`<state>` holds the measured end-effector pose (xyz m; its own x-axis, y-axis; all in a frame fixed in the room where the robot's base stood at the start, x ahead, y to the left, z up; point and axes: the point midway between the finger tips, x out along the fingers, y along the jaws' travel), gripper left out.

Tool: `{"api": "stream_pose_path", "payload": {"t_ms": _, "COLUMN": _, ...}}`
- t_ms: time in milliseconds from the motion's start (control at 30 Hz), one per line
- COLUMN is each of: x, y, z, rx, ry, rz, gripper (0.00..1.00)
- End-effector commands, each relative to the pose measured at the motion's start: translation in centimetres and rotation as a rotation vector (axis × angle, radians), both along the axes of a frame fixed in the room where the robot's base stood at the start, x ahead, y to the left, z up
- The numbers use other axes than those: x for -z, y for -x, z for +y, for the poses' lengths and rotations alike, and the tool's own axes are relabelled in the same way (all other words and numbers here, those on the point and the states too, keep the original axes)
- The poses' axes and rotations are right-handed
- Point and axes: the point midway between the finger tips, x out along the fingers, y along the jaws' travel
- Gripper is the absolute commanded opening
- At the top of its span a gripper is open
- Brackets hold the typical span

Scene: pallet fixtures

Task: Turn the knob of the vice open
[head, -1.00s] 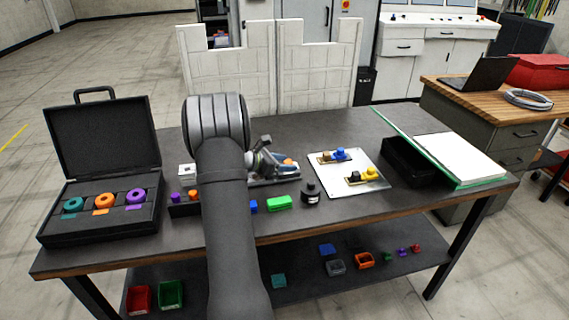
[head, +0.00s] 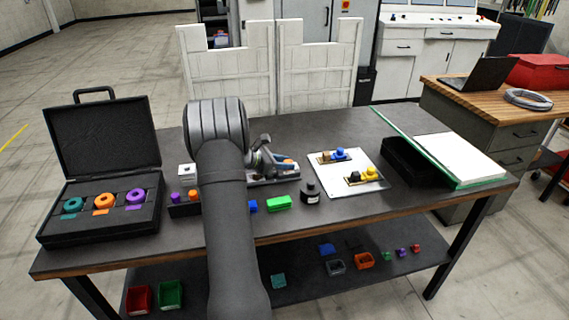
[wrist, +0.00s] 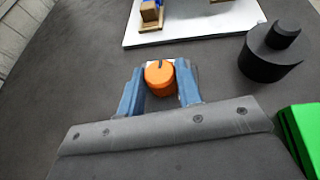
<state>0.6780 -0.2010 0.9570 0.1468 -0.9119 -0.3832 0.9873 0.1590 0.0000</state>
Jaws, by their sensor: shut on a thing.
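An orange round knob (wrist: 159,75) with a dark mark on its top shows in the wrist view. My gripper (wrist: 160,88) has its two blue fingers on either side of the knob and is shut on it. In the head view my gripper (head: 284,161) is at the right end of the grey vice (head: 283,181). My own arm hides the left part of the vice there. The wrist view shows almost nothing of the vice body below the knob.
A black stepped cylinder (head: 311,193) and a green block (head: 279,202) stand close by in front. A white plate (head: 345,174) with small fixtures lies to the right. An open black case (head: 101,183) is at the left. Bare table lies behind the vice.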

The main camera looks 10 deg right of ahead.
Motion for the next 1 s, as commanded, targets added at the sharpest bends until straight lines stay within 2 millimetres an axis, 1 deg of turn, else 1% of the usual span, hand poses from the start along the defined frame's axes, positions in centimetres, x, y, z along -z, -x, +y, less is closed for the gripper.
{"api": "stream_pose_path", "payload": {"t_ms": 600, "x": 0.20, "y": -0.89, "z": -0.02, "rx": 0.538, "ry": -0.002, "rz": 0.000, "gripper": 0.09}}
{"api": "stream_pose_path", "payload": {"t_ms": 800, "x": 0.15, "y": -1.05, "z": -0.05, "rx": 0.668, "ry": -0.001, "rz": 0.000, "gripper": 0.09}}
{"api": "stream_pose_path", "payload": {"t_ms": 1000, "x": 0.14, "y": -1.12, "z": -0.13, "rx": 0.756, "ry": -0.002, "rz": 0.001, "gripper": 0.09}}
